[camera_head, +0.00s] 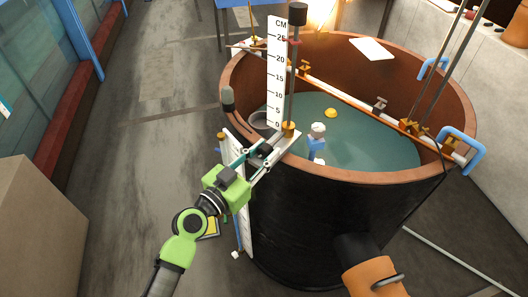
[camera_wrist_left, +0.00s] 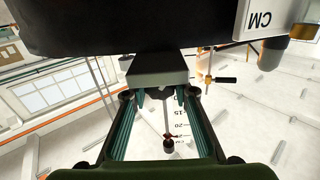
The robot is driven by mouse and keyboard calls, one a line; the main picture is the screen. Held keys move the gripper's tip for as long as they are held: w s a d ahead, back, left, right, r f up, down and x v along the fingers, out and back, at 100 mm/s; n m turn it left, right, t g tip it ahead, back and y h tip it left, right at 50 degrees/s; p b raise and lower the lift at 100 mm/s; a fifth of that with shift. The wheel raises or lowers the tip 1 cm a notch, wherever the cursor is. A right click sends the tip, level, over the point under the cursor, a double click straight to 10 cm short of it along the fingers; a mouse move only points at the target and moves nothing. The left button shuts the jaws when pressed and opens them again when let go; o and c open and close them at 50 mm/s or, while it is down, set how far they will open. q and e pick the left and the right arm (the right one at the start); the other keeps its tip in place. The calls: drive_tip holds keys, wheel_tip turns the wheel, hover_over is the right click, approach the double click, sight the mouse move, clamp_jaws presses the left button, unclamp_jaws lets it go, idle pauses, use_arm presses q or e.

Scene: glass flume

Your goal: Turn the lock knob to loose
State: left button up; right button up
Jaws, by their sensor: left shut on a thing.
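My left gripper (camera_head: 262,153) is at the near left rim of the round tank, shut on a small dark piece at the gauge mount, which looks like the lock knob (camera_head: 266,148). The fingers hide most of it, so which way it is turned cannot be told. In the left wrist view the gripper (camera_wrist_left: 160,94) has its fingertips close together below a grey block (camera_wrist_left: 157,70). The gauge has a white CM scale (camera_head: 276,75) and an upright dark rod with a black top (camera_head: 297,14). My right gripper is out of view.
The tank's brown rim (camera_head: 385,178) surrounds greenish water. A rail (camera_head: 345,92) with brass clamps crosses it. Blue hooks (camera_head: 466,146) sit on the right rim. A cardboard box (camera_head: 40,235) stands at the left. The floor between is mostly clear.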

use_arm(q)
drive_tip(key=shift+n, duration=0.4)
drive_tip(key=o, duration=1.1)
drive_tip(key=v, duration=1.2)
